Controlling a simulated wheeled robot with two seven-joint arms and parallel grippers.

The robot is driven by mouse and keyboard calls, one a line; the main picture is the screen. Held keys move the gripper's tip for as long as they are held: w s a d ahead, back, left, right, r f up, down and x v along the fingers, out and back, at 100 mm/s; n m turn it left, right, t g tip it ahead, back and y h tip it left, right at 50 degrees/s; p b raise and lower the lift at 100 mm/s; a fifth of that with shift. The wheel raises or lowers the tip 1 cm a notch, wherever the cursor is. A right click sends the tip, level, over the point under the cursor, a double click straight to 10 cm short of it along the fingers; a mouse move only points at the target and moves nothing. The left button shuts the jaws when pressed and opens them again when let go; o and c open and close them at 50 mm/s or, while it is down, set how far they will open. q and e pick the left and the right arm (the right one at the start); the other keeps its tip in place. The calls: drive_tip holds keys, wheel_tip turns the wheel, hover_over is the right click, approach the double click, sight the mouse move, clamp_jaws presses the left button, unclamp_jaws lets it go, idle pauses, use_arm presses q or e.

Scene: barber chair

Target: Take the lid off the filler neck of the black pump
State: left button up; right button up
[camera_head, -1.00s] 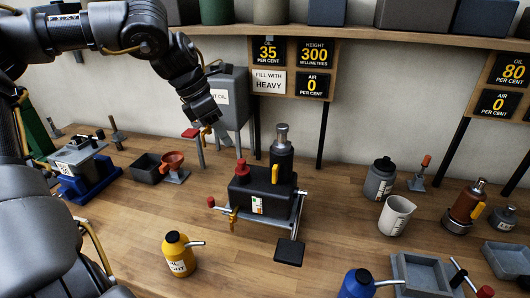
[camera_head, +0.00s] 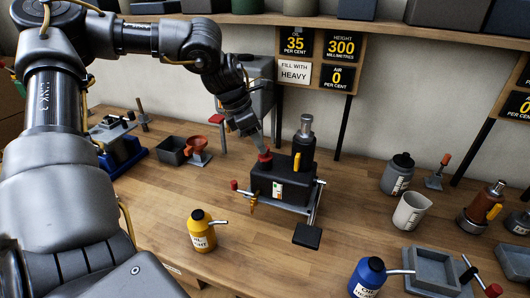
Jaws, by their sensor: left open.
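The red lid (camera_head: 265,156) sits on the filler neck at the pump's left top. My left gripper (camera_head: 261,144) reaches down from the upper left, open, with its fingertips at or just above the red lid. I cannot tell whether they touch it. The neck under the lid is mostly hidden. My right gripper does not show.
A yellow oil bottle (camera_head: 202,232) stands in front left and a blue one (camera_head: 368,278) at front right. A black pedal (camera_head: 307,236) lies before the pump. A red funnel (camera_head: 198,145) and black box (camera_head: 172,150) stand to the left. Signs (camera_head: 297,73) hang behind.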

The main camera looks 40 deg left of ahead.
use_arm(q)
drive_tip(key=x, duration=0.1)
drive_tip(key=p+x, duration=0.1)
drive_tip(key=x, duration=0.1)
drive_tip(key=shift+w+a, duration=0.2)
drive_tip(key=shift+w, duration=0.05)
drive_tip(key=shift+d+f, duration=0.1)
drive_tip(key=shift+f, duration=0.2)
drive_tip(key=c, duration=0.7)
